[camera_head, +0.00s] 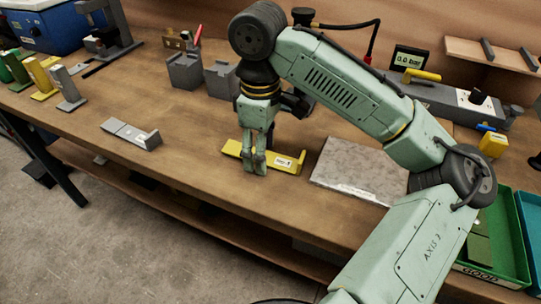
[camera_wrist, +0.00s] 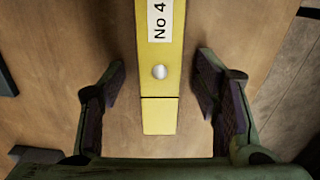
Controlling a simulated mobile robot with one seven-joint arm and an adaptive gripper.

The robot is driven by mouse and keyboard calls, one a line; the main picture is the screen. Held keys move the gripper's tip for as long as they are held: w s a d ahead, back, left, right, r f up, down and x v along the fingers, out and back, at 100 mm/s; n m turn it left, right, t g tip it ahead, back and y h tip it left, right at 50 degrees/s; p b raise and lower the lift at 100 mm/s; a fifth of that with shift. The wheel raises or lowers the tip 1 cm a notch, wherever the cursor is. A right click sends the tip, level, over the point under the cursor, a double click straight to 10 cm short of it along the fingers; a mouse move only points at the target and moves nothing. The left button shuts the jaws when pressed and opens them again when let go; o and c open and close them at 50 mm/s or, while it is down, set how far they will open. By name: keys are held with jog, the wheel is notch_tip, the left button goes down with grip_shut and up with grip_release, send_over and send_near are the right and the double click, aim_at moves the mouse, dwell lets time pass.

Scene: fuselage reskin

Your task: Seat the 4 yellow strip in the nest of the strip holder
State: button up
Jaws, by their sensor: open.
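The yellow strip (camera_head: 273,158) lies flat on the wooden bench, with a white label and a raised end at its right. In the wrist view the strip (camera_wrist: 160,95) runs lengthwise between the fingers, shows "No 4" and has a round pale stud. My gripper (camera_head: 254,167) is low over the strip's middle. In the wrist view my gripper (camera_wrist: 160,78) is open, with a finger on each side of the strip and a visible gap to both. I cannot tell for sure which fixture is the strip holder; my fingers hide part of the strip.
A grey labelled strip-like piece (camera_head: 131,133) lies to the left. Grey blocks (camera_head: 186,71) stand behind. A grey plate (camera_head: 352,166) lies right of the strip. Green, yellow and grey stands (camera_head: 68,88) are at far left. A green bin marked GOOD (camera_head: 512,235) is at right.

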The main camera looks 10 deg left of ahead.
jog(key=c, duration=1.3)
jog(key=shift+r, duration=0.1)
